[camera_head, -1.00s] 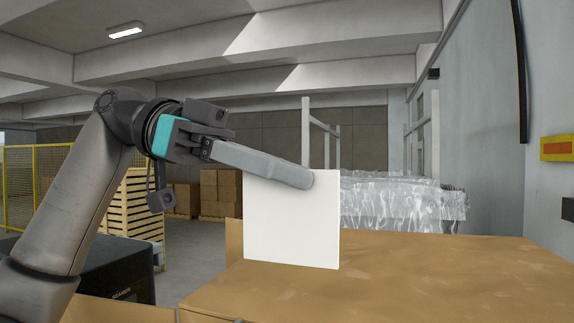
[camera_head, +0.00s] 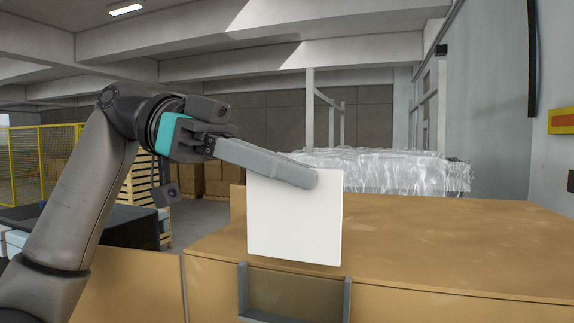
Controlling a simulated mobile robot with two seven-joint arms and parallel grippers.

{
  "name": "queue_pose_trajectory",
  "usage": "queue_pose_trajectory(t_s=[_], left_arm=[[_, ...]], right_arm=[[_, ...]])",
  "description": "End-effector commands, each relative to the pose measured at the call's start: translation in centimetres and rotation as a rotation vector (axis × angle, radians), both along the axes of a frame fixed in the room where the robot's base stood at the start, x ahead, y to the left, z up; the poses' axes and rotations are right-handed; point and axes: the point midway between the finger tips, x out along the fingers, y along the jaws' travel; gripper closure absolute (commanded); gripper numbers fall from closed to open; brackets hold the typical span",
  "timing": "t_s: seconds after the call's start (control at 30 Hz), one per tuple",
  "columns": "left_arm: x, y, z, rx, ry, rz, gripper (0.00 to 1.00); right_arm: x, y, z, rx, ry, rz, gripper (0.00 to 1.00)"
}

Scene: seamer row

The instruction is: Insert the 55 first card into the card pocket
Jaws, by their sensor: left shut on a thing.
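A white square card (camera_head: 294,222) hangs upright in my left gripper (camera_head: 312,180), which is shut on its top edge. Its visible face is blank, so I cannot read a number on it. The card pocket (camera_head: 296,296) is a grey-framed holder, open at the top, on the front face of a large brown box. The card's lower edge shows just above the pocket's opening, over the box's top edge. I cannot tell how far the card is in front of or behind the pocket. My right gripper is out of view.
The brown box (camera_head: 450,238) fills the lower right, its top bare. Plastic-wrapped goods (camera_head: 380,171) stand behind it. A slatted wooden crate (camera_head: 147,195) and a yellow fence (camera_head: 40,165) are at the left. A wall (camera_head: 490,110) runs along the right.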

Motion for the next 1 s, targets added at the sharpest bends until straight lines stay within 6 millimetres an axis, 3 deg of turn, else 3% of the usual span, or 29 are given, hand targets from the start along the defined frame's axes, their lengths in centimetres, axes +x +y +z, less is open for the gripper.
queue_pose_trajectory(t_s=[1.0], left_arm=[[0.0,-0.01,0.01,0.0,0.0,0.0,1.0]], right_arm=[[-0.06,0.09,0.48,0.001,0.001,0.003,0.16]])
